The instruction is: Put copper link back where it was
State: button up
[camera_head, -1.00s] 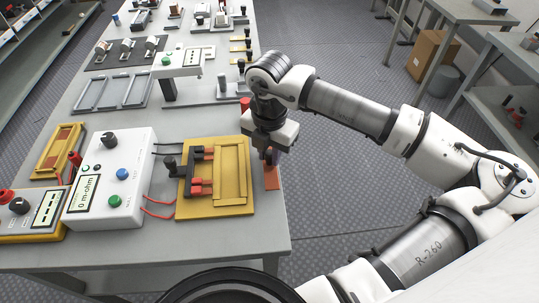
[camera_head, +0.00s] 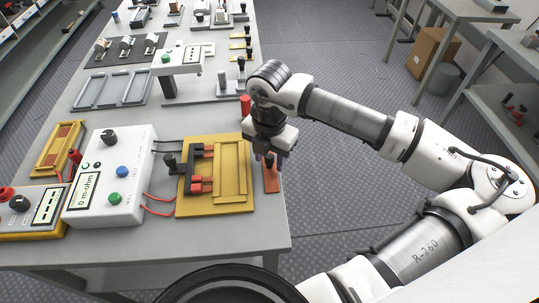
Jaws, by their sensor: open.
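The copper link (camera_head: 271,181) is a flat reddish-brown bar with a small dark upright knob. It lies on the grey table near its right edge, just right of the yellow fixture. My gripper (camera_head: 270,158) is above the link's far end, pointing down and open. The fingers are small and partly hidden by the gripper body, so their exact gap to the knob cannot be told. The yellow fixture (camera_head: 241,206) has a raised rectangular frame on its right. Red and black clamps (camera_head: 201,168) stand on its left side.
A white milliohm meter (camera_head: 132,204) stands left of the fixture, with red and black leads between them. Another yellow fixture (camera_head: 50,160) with a copper-coloured insert is at the far left. A red cylinder (camera_head: 246,106) stands behind my gripper. Grey trays (camera_head: 122,92) lie further back.

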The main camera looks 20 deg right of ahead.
aim_at(269, 156)
jog(key=shift+r+p, duration=0.25)
jog(key=shift+p, duration=0.1)
notch_tip(269, 156, up, 12)
jog(key=b, duration=0.2)
dwell(0.3)
